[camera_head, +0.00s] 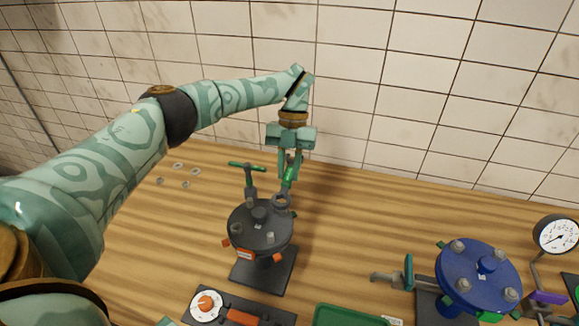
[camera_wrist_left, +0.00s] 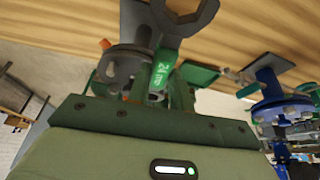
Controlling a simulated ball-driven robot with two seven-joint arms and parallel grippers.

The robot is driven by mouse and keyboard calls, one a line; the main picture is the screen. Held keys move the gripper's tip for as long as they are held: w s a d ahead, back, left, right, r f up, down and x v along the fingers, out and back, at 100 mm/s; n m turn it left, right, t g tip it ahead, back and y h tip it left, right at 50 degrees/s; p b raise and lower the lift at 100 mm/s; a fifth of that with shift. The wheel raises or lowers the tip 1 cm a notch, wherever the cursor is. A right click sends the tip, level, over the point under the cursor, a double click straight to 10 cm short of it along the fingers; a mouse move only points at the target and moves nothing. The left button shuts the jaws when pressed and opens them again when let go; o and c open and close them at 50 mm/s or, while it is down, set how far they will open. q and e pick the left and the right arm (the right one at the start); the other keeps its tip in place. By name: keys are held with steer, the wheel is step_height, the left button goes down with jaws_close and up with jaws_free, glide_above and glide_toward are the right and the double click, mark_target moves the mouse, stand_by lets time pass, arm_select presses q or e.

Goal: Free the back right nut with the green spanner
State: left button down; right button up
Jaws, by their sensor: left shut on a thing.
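My left gripper (camera_head: 291,168) is shut on the green spanner (camera_head: 289,175), which hangs down from it with its grey head (camera_head: 281,203) low. The head is at the back right edge of the dark grey flange (camera_head: 261,231). The back right nut is hidden or hard to make out there, and I cannot tell whether the head is seated around it. In the left wrist view the spanner's green handle (camera_wrist_left: 162,75) shows a "24 mm" mark, and its grey head (camera_wrist_left: 183,15) is cut by the top edge. My right gripper is not in view.
A green-handled valve (camera_head: 247,167) stands close behind the flange. Several loose nuts (camera_head: 178,165) lie at the back left. A blue flange (camera_head: 478,276) and gauge (camera_head: 557,235) stand at the right. A green tray (camera_head: 345,315) is in front. The back right table is clear.

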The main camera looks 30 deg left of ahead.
arm_select(q)
steer(key=shift+f+b, duration=0.45)
steer(key=shift+f, duration=0.2)
steer(key=shift+r, duration=0.2)
steer(key=shift+f, duration=1.15)
steer(key=shift+s+a+r+n+p, duration=0.2)
steer(key=shift+a+n+p, duration=0.2)
steer(key=shift+n+p, duration=0.25)
steer(key=s+a+n+h+p, duration=0.1)
steer(key=n+p, duration=0.1)
steer(key=p, duration=0.2)
steer(key=s+a+n+t+p, duration=0.1)
steer(key=n+p, duration=0.2)
steer(key=p, duration=0.2)
steer(key=s+a+n+t+h+p, duration=0.1)
steer(key=s+a+n+p, duration=0.1)
steer(key=n+p, duration=0.1)
steer(key=shift+f+n+h+p, duration=0.2)
steer(key=shift+n+h+p, duration=0.1)
steer(key=shift+p, duration=0.6)
steer(key=shift+r+p, duration=0.4)
steer(key=shift+p, duration=0.05)
